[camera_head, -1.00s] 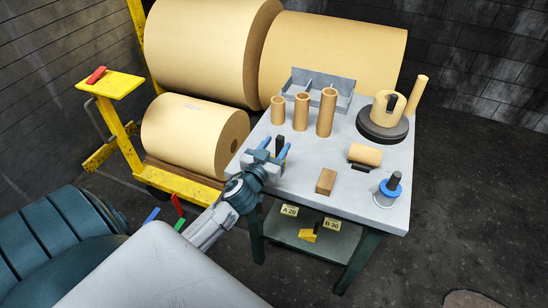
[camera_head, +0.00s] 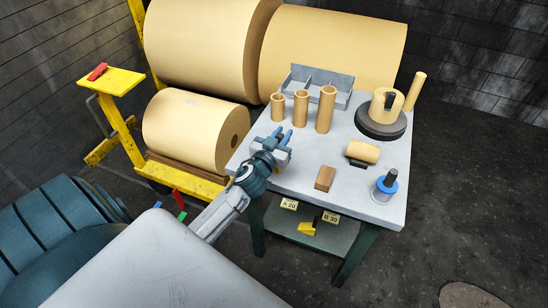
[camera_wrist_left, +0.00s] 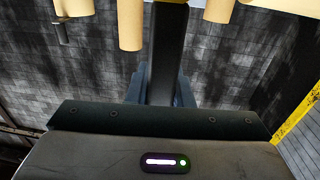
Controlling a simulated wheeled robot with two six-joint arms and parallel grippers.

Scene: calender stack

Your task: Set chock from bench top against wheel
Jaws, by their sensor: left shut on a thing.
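My left gripper (camera_head: 281,136) is over the near left part of the bench top (camera_head: 330,165), its blue fingers close together. It is shut on the dark upright part of what looks like the chock (camera_wrist_left: 168,55), which shows between the fingers in the left wrist view. In the head view the fingers mostly hide the chock. A dark wheel (camera_head: 159,187) shows partly under the yellow trolley (camera_head: 188,184) carrying the small roll, left of the bench. A yellow wedge with a dark part (camera_head: 308,229) is on the lower shelf. My right gripper is not in view.
Several cardboard tubes (camera_head: 326,110), a grey divided tray (camera_head: 320,82), a wooden block (camera_head: 325,178), a short roll (camera_head: 362,152) and a blue-topped item (camera_head: 384,188) stand on the bench. The small paper roll (camera_head: 190,130) is close to the bench's left edge.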

